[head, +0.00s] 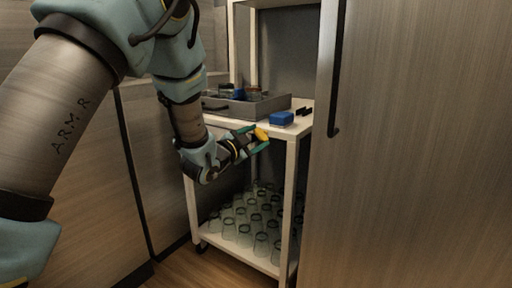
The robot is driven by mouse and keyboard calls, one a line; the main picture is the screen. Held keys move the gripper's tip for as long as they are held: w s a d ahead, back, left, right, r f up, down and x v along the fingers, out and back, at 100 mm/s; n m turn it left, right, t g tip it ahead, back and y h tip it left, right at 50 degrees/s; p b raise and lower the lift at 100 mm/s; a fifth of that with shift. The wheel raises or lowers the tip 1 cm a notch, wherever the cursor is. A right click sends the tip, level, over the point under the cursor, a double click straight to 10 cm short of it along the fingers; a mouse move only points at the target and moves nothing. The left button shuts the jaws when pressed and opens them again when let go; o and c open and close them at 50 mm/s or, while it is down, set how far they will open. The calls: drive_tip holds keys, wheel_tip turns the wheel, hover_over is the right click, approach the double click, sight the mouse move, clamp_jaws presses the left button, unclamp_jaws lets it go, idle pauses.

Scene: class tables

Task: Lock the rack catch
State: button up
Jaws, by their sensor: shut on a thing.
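My gripper (263,138) is at the front edge of a white rack on wheels (291,165), just below its upper shelf. Its green fingers are closed around a small yellow piece (261,133), which may be the rack catch. I cannot tell whether the yellow piece is fixed to the rack or what position a catch is in. The rack's lower shelf (236,250) holds several upturned clear glasses (245,229).
On the upper shelf are a grey tray (262,108) with small items, a blue block (281,118) and small black pieces (304,111). A tall wooden door (420,140) with a black handle (337,80) stands close on the right. Wooden panels (62,190) are on the left.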

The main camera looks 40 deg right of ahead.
drive_tip(key=m+b, duration=0.2)
drive_tip(key=m, duration=0.1)
drive_tip(key=m+b, duration=0.1)
drive_tip(key=b, duration=0.1)
drive_tip(key=shift+f+m, duration=0.25)
drive_tip(key=shift+m, duration=0.05)
drive_tip(key=shift+r+m+b, duration=0.15)
drive_tip(key=shift+m+b, duration=1.5)
drive_tip(key=shift+m, duration=0.25)
drive_tip(key=shift+s, duration=0.1)
drive_tip(key=o, duration=1.4)
drive_tip(key=v, duration=1)
drive_tip(key=shift+a, duration=0.4)
